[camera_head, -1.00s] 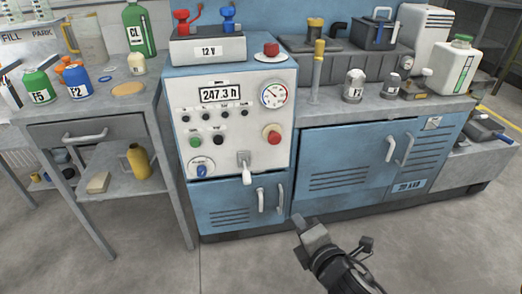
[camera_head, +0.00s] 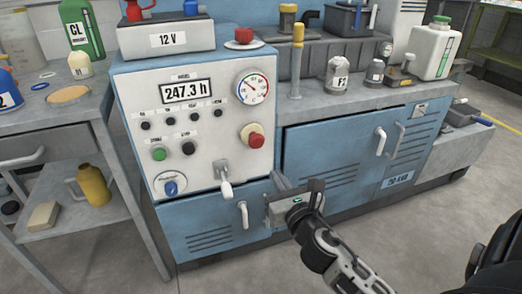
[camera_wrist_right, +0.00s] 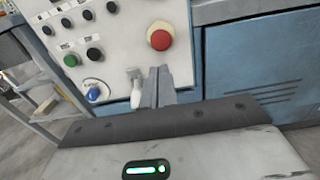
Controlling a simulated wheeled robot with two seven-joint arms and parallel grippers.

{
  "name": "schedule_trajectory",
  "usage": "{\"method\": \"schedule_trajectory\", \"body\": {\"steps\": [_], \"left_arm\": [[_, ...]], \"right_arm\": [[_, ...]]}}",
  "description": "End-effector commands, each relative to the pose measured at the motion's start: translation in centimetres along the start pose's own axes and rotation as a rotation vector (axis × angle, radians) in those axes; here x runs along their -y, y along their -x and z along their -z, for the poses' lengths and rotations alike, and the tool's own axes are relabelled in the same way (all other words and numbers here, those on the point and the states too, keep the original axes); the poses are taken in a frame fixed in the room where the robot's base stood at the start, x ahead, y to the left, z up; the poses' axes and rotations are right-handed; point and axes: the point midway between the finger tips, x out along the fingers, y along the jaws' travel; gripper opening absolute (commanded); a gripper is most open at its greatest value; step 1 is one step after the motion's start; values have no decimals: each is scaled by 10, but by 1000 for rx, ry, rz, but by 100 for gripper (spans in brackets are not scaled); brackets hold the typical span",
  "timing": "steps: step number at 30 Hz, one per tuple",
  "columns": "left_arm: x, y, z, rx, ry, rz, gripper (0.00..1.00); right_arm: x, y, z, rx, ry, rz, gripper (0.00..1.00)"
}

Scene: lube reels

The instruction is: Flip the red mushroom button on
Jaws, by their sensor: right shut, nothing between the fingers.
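The red mushroom button (camera_head: 254,138) sits on a pale yellow base at the right side of the white control panel (camera_head: 215,125). In the right wrist view the button (camera_wrist_right: 160,39) shows above and just beyond my fingertips, unobstructed. My right gripper (camera_head: 281,182) is shut and empty. It is below and slightly right of the button, in front of the blue cabinet, apart from the button. Its closed fingers (camera_wrist_right: 158,87) point toward the panel in the wrist view. My left gripper is out of view.
A white lever (camera_head: 225,183) juts out of the panel close to my right gripper, with a blue knob (camera_head: 171,187) left of it. A second red knob (camera_head: 243,36) stands on the cabinet top. Cabinet door handles (camera_head: 380,141) stick out at right.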

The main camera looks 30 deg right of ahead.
Motion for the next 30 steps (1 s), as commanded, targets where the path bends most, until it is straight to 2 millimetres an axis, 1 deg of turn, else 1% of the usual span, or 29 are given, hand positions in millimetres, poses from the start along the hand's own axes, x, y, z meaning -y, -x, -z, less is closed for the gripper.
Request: {"method": "schedule_trajectory", "body": {"steps": [1,9,12,15,18,21,30], "left_arm": [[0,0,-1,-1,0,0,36],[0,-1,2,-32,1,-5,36],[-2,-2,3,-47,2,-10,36],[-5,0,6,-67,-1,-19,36],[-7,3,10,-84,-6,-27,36],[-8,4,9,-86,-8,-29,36],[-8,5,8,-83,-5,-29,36]], "right_arm": [[0,-11,-1,5,1,-1,0],[0,-70,0,3,0,1,0],[0,-88,1,3,0,2,0],[1,-103,0,2,-1,2,0],[0,-112,1,1,0,1,0],[0,-117,0,1,-1,0,0],[0,-119,0,-1,-1,0,0]]}}
